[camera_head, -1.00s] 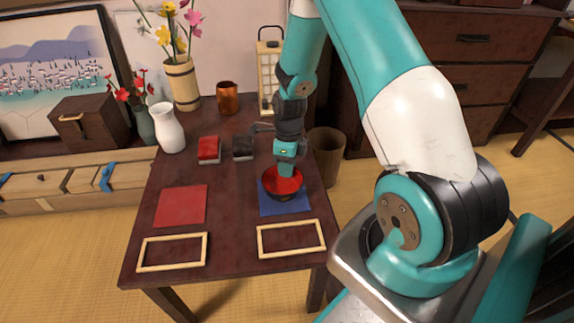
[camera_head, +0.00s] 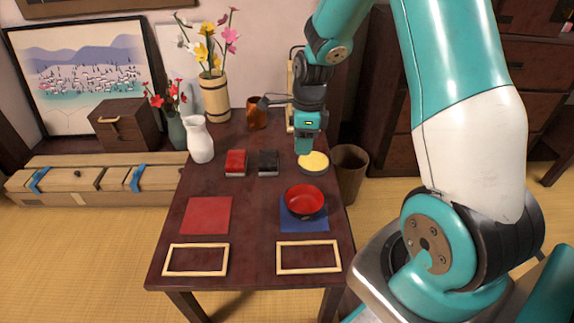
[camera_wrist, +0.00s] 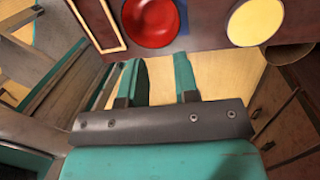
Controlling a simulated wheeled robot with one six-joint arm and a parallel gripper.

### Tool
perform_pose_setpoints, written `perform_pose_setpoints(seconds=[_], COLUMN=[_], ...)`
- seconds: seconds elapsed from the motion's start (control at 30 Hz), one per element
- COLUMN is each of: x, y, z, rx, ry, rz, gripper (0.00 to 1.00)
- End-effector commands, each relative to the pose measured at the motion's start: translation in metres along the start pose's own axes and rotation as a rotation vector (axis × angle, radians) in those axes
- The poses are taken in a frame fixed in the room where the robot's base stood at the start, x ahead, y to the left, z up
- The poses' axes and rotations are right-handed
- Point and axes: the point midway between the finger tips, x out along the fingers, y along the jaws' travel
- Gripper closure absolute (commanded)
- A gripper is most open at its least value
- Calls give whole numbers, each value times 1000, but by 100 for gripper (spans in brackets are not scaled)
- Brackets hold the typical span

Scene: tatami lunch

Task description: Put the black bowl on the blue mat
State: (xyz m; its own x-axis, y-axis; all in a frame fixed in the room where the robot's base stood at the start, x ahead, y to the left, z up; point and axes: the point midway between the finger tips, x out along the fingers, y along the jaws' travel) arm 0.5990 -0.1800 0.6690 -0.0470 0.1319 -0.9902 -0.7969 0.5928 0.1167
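The black bowl (camera_head: 305,202), dark outside and red inside, sits upright on the blue mat (camera_head: 317,225). The mat shows around it, and the bowl reaches the mat's far edge. In the wrist view the bowl (camera_wrist: 152,22) is at the top, cut off by the picture's edge, with a bit of blue beside it. My gripper (camera_head: 304,149) is above and behind the bowl, apart from it, close to a dark bowl with a yellow top (camera_head: 313,162). In the wrist view my two teal fingers (camera_wrist: 158,82) stand apart with nothing between them.
The yellow-topped bowl (camera_wrist: 256,21) also shows in the wrist view. A red mat (camera_head: 206,215) and two wooden frames (camera_head: 196,274) (camera_head: 309,271) lie on the table. A red box (camera_head: 236,162) and a black box (camera_head: 268,162) stand behind. Vases and a copper cup (camera_head: 256,112) line the back.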

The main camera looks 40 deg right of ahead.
Motion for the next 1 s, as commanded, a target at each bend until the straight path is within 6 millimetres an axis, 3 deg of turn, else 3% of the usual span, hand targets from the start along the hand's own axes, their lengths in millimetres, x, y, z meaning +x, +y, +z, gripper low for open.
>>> perform_pose_setpoints(seconds=[0.1,0.23,0.37,0.5,0.6,0.7,1.0], x=[-40,-77,-104,-120,-125,-127,-128], y=[50,122,196,261,291,307,312], z=[43,76,89,85,79,74,72], rx=[-501,-1143,-1775,-2338,-2611,-2767,-2828], ry=[-48,-98,-142,-173,-185,-192,-194], rz=[-27,-63,-121,-194,-241,-269,-279], gripper=[71,71,71,71,71,71,71])
